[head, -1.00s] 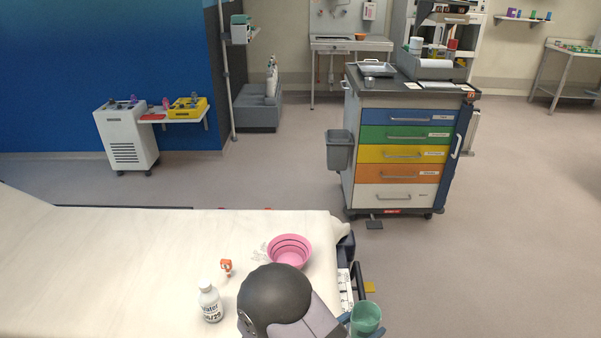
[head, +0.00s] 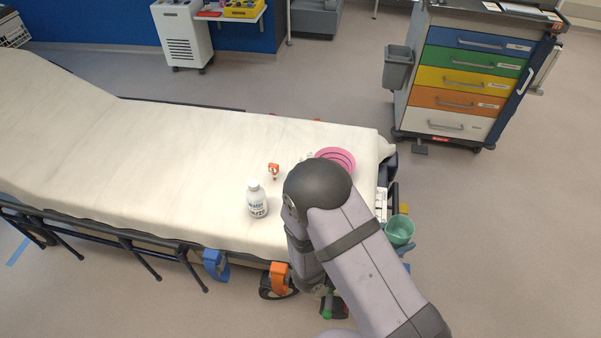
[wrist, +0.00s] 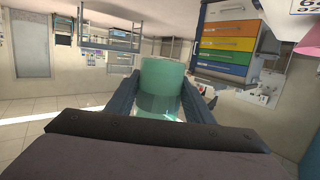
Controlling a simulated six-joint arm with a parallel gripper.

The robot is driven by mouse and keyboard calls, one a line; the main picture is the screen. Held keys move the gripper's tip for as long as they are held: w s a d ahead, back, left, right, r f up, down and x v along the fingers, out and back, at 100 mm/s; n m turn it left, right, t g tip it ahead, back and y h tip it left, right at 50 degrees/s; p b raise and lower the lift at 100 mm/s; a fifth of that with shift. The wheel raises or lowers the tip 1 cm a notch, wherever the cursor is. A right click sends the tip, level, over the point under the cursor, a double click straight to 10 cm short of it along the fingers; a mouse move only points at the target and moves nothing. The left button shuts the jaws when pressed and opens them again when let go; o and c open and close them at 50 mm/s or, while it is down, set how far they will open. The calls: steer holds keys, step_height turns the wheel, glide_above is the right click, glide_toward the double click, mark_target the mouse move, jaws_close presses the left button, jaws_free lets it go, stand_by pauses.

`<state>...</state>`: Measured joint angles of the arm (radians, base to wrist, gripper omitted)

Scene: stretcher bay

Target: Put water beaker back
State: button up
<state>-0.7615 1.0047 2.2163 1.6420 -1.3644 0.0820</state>
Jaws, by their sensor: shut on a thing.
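The water beaker is a green translucent cup (head: 399,230). In the head view it is held out just beyond the right end of the stretcher. In the wrist view the beaker (wrist: 161,82) stands between the two dark fingers of my gripper (wrist: 162,100), which is shut on it. The wrist picture appears upside down or strongly tilted. In the head view my arm hides most of my gripper. A white bottle labelled water (head: 257,199) stands on the stretcher's white mattress (head: 180,150), left of my arm.
A pink bowl (head: 337,157) and a small orange-and-white item (head: 273,171) rest on the mattress. A cart with coloured drawers (head: 470,75) stands at the back right. Floor is clear right of the stretcher.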

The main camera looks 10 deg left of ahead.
steer(key=w+a+f+b, duration=0.2)
steer(key=a+b, duration=0.1)
steer(key=w+a+f+n+t+y+b, duration=0.1)
steer(key=w+a+f+b, duration=0.2)
steer(key=b, duration=0.1)
steer(key=w+a+f+n+t+b, duration=0.1)
steer(key=w+a+f+b, duration=0.1)
steer(key=a+f+b, duration=0.1)
steer(key=shift+w+a+f+y+b, duration=0.15)
steer(key=shift+w+a+y+b, duration=0.1)
steer(key=shift+w+y+b, duration=0.15)
steer(key=w+a+n+y, duration=0.1)
steer(key=w+a, duration=0.1)
steer(key=w+a+t+y+b, duration=0.1)
steer(key=a, duration=0.2)
steer(key=w+a+r+n+t+y, duration=0.1)
steer(key=w+a, duration=0.1)
steer(key=a, duration=0.1)
steer(key=shift+w+r+n+b, duration=0.1)
steer(key=shift+w+n+b, duration=0.2)
steer(key=shift+w, duration=0.05)
steer(key=w+a+r+n+t+y, duration=0.1)
steer(key=w+a+n+y, duration=0.1)
steer(key=a, duration=0.4)
steer(key=w+a+r+n+y, duration=0.1)
steer(key=w+a+n+y, duration=0.2)
steer(key=a+y, duration=0.2)
steer(key=shift+a+r+n+t, duration=0.3)
steer(key=shift+a+r+t, duration=0.1)
steer(key=shift+a, duration=0.6)
